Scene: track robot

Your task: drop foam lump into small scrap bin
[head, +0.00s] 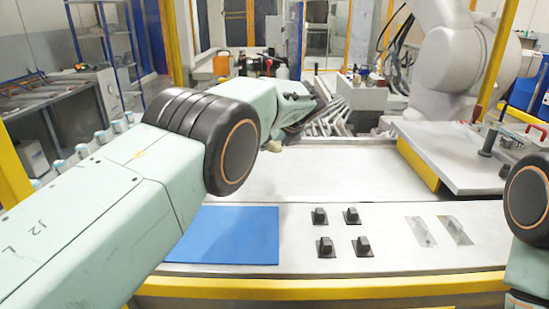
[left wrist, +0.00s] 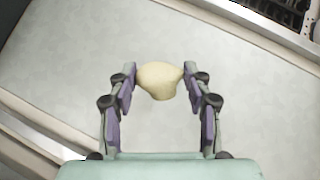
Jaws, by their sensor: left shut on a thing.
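The foam lump (left wrist: 160,80) is pale cream and rounded, with a narrower lower end. In the left wrist view it sits between the two fingertips of my left gripper (left wrist: 159,82), which is shut on it. The gripper is over a plain light grey surface; I cannot tell how high. In the head view my left arm hides most of the gripper, and a small beige patch (head: 273,146) shows just under the wrist, probably the lump. I cannot make out the small scrap bin in either view. My right gripper is out of view; only part of its arm shows.
The metal worktop (head: 350,180) is largely clear in the middle. A blue mat (head: 228,236) and several dark knobs (head: 323,246) are at the front. A raised grey plate (head: 455,155) stands at the right, below a large grey robot arm (head: 447,60). A dark rack edge (left wrist: 285,12) crosses the wrist view's upper right.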

